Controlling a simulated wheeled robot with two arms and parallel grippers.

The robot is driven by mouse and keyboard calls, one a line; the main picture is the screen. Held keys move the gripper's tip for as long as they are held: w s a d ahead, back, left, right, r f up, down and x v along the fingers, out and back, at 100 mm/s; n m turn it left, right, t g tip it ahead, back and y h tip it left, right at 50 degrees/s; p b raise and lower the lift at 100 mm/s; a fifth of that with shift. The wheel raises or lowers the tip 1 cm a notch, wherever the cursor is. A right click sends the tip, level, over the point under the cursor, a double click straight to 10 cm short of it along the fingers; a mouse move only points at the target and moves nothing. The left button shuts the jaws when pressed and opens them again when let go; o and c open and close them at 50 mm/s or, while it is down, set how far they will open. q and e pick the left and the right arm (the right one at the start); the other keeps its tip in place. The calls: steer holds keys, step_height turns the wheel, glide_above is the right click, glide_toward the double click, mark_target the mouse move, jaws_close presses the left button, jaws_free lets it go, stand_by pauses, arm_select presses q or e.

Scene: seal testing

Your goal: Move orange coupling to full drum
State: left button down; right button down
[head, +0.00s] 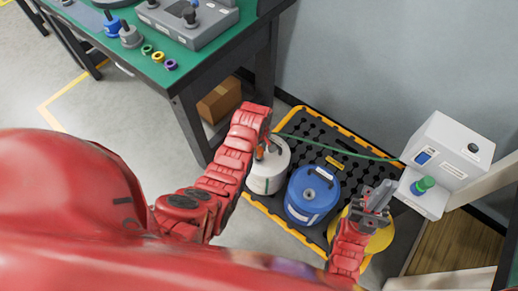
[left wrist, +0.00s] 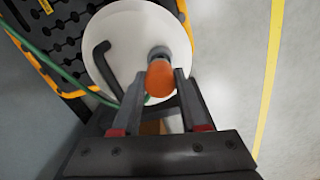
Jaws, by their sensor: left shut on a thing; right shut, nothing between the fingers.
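My left gripper (head: 266,147) is over the white drum (head: 262,183) and is shut on the orange coupling (head: 260,153). In the left wrist view the orange coupling (left wrist: 160,78) is between the fingertips, in line with a grey fitting on the white lid (left wrist: 125,35). I cannot tell whether the coupling touches the fitting. A green hose (head: 330,149) runs from the white drum area to a wall unit. A blue drum (head: 302,210) stands right of the white one. My right gripper (head: 374,202) is shut and empty above a yellow drum (head: 382,238). No label showing which drum is full is readable.
The drums stand on a black grated pallet with a yellow rim (head: 318,121). A white wall unit (head: 450,150) with a green-topped fitting is at right. A green workbench (head: 140,50) with instruments and coloured rings is at upper left. A cardboard box (head: 220,98) lies beneath it.

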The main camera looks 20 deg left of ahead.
arm_select(q)
steer(key=shift+f+b, duration=0.4)
steer(key=shift+f, duration=0.55)
steer(key=shift+c, duration=1.8)
jaws_free()
steer(key=shift+r, duration=0.1)
step_height(320, 180, up, 9)
steer(key=shift+r, duration=0.2)
step_height(320, 180, up, 8)
steer(key=p, duration=0.7)
steer(key=shift+p, duration=0.3)
steer(key=shift+s+f, duration=0.1)
steer(key=shift+f, duration=0.05)
